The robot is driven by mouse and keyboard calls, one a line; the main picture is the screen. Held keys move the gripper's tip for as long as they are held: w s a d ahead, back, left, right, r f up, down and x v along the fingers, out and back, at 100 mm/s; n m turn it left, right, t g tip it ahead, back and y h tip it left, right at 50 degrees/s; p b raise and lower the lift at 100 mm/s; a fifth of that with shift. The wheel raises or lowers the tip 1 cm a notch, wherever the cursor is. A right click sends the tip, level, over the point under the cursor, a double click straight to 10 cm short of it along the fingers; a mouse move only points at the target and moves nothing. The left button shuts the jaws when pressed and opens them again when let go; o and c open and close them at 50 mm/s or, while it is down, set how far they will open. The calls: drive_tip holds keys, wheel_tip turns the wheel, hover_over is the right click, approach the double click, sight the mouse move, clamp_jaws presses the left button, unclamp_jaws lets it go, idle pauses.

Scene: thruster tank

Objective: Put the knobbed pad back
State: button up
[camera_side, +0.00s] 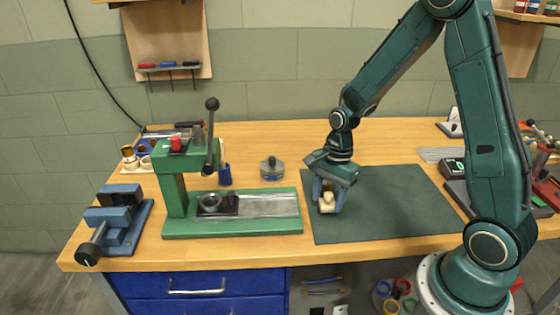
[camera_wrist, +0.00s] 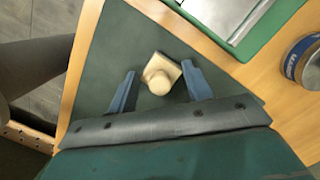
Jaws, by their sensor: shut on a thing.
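The knobbed pad (camera_side: 327,203) is a small cream block with a round knob. My gripper (camera_side: 328,201) points down around it, over the left part of the dark green mat (camera_side: 385,205). In the wrist view the pad (camera_wrist: 161,74) sits between the two blue fingers of my gripper (camera_wrist: 160,68), knob facing the camera. My gripper is shut on the pad, though the contact faces are hard to make out. The pad is low at the mat; I cannot tell whether it touches it.
Left of the mat stands a green lever press (camera_side: 175,195) with a metal bed (camera_side: 268,205). A round tin (camera_side: 272,170) stands behind the bed. A blue vise (camera_side: 118,220) is at the far left. The mat's right part is clear.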

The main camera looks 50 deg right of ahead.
drive_tip(key=shift+f, duration=0.65)
drive_tip(key=shift+f, duration=0.15)
drive_tip(key=o, duration=0.9)
drive_tip(key=shift+r, duration=0.2)
drive_tip(key=r, duration=0.4)
drive_tip(key=d+r, duration=0.1)
drive_tip(key=r, duration=0.7)
drive_tip(key=shift+d, duration=0.4)
